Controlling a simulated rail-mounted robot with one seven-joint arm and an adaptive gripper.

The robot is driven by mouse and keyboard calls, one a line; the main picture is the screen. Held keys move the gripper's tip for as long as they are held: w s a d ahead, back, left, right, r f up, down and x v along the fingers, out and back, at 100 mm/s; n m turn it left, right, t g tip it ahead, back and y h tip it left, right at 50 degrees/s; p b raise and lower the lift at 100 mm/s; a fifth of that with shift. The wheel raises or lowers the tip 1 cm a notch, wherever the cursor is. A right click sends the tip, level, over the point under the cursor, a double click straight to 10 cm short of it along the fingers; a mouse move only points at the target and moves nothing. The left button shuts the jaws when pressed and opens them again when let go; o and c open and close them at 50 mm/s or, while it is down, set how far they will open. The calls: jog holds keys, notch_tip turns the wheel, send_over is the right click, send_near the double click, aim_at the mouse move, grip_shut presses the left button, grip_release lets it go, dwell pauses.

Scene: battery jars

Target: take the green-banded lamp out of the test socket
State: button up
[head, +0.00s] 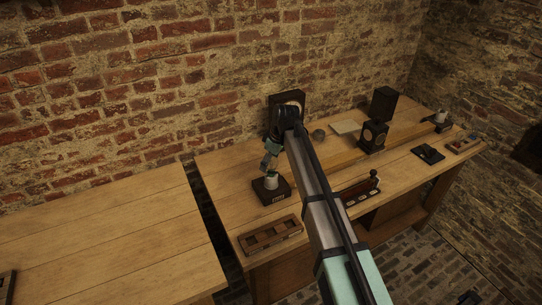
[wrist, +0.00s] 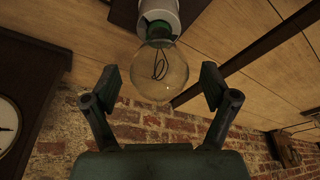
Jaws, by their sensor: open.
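The green-banded lamp (wrist: 160,72) is a clear glass bulb with a visible filament and a green band at its neck. It sits in the white test socket (wrist: 158,12), which also shows on a dark block (head: 271,193) on the bench in the head view. My gripper (wrist: 161,84) is open, with one finger on each side of the bulb in the wrist view and a visible gap on both sides. In the head view my gripper (head: 270,162) is just above the socket and hides most of the lamp.
A wooden compartment tray (head: 270,236) lies at the bench's front left. A small rack (head: 360,192) is right of my arm. A dark instrument (head: 373,136) stands farther right. A dark-framed clock-like dial (wrist: 8,128) is left in the wrist view. A gap separates the left bench (head: 100,240).

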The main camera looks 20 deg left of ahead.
jog(key=c, duration=1.4)
jog(key=n+g, duration=0.1)
jog(key=n, duration=0.3)
jog(key=shift+s+n+g, duration=0.2)
jog(key=shift+n+g, duration=0.3)
jog(key=shift+n, duration=0.8)
jog(key=shift+n+h, duration=0.3)
jog(key=shift+n, duration=0.8)
jog(key=n, duration=0.2)
jog(key=n+g, duration=0.1)
jog(key=n, duration=0.1)
jog(key=shift+s+d+h+b, duration=0.1)
jog(key=shift+d+h+b, duration=0.1)
jog(key=shift+h+b, duration=0.15)
